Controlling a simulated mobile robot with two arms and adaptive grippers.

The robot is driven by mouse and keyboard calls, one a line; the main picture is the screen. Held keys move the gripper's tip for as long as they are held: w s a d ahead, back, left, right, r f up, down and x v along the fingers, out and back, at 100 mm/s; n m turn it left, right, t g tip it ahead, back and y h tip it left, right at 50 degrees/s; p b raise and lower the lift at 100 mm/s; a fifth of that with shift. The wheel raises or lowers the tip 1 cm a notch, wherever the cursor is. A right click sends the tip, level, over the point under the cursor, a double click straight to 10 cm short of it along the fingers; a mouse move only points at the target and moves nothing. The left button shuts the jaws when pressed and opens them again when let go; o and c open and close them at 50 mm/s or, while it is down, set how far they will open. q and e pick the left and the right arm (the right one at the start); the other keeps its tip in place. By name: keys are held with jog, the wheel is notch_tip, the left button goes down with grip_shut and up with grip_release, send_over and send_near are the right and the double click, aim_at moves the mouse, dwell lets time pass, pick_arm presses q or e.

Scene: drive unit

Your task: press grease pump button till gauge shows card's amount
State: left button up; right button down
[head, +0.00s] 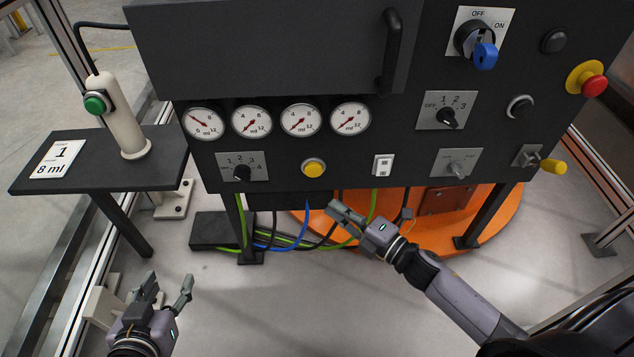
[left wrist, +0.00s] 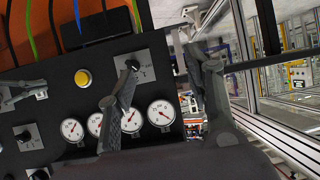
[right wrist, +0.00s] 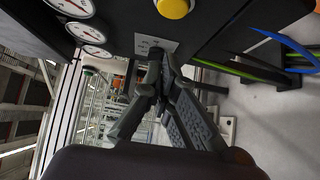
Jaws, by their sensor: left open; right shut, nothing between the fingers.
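The grease pump (head: 119,120) is a cream upright cylinder on a dark side shelf at the left. Its green button (head: 96,103) faces left and front. The card (head: 57,158) lies on the shelf and reads "1" and "8 ml". Four round ml gauges in a row, the leftmost gauge (head: 204,123) among them, sit on the dark panel; exact needle readings are too small to tell. My left gripper (head: 168,283) is open and empty, low in front of the shelf. My right gripper (head: 338,209) is shut and empty, below the panel's lower edge, apart from the pump.
A white rocker switch (head: 383,165), a red emergency stop (head: 593,86) and a blue-handled switch (head: 484,56) are further right. Cables (head: 305,232) hang below the panel. The floor in front is clear.

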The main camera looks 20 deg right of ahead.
aim_at(314, 170)
pick_arm(q)
jog(key=w+d+r+t+h+b, duration=0.1)
jog(key=w+d+r+t, duration=0.1)
jog(key=r+t, duration=0.3)
jog(key=shift+w+r+t+h+b, duration=0.35)
jog(key=shift+w+r, duration=0.35)
jog(key=shift+r, duration=1.15)
pick_arm(e)
jog(key=w+a, duration=0.2)
jog(key=w, duration=0.7)
jog(key=shift+w, duration=0.25)
